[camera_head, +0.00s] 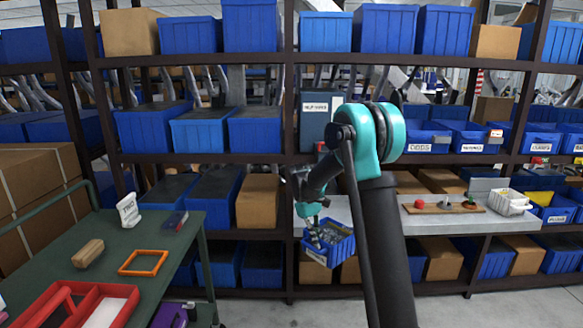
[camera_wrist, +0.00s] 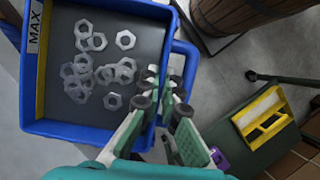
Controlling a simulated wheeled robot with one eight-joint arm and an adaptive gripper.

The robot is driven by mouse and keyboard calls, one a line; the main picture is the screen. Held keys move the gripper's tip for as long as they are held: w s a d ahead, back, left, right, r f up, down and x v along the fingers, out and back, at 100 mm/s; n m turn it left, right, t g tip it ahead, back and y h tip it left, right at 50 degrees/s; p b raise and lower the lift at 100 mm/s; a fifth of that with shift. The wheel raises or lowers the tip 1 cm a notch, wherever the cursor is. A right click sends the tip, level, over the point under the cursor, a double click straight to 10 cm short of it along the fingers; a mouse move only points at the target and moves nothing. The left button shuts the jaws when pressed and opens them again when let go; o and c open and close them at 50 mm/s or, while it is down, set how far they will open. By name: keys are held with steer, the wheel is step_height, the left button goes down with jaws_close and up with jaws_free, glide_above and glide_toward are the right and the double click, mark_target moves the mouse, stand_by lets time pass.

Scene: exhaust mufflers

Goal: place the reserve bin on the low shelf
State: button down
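The blue bin (camera_head: 340,246) holds several loose hex nuts and hangs in the air in front of the shelving, tilted in the head view. My gripper (camera_head: 314,226) is at its left side. In the wrist view the bin (camera_wrist: 95,133) fills the upper left, with a yellow MAX strip on its inner left wall. The fingers of my gripper (camera_wrist: 162,105) are close together at its right wall, one on the inner side, and appear shut on that wall. The exact contact is partly hidden. A light grey shelf surface (camera_head: 436,222) runs behind and to the right of the bin.
On the grey shelf stand a wooden board (camera_head: 440,208) with knobs and a white basket (camera_head: 508,203). Blue bins and cartons fill the shelves above and below. A green cart (camera_head: 186,240) stands at left. A barrel (camera_wrist: 235,12) shows in the wrist view.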

steer(key=w+d+f+m+y, duration=0.1)
steer(key=d+m, duration=0.1)
steer(key=d, duration=0.1)
steer(key=w+d+f+m+g+y, duration=0.1)
steer(key=d+f+m, duration=0.1)
steer(key=d+m, duration=0.1)
steer(key=w+d+f+m, duration=0.1)
steer(key=d+f+m, duration=0.1)
steer(key=d, duration=0.1)
steer(key=shift+w+f+m+y, duration=0.1)
steer(key=shift+w+m+y, duration=0.05)
steer(key=shift+m+y, duration=0.25)
steer(key=shift+d+f, duration=0.25)
steer(key=shift+d, duration=0.05)
steer(key=s+f, duration=0.5)
steer(key=f, duration=0.2)
steer(key=shift+s+m, duration=0.2)
steer(key=shift+m, duration=0.1)
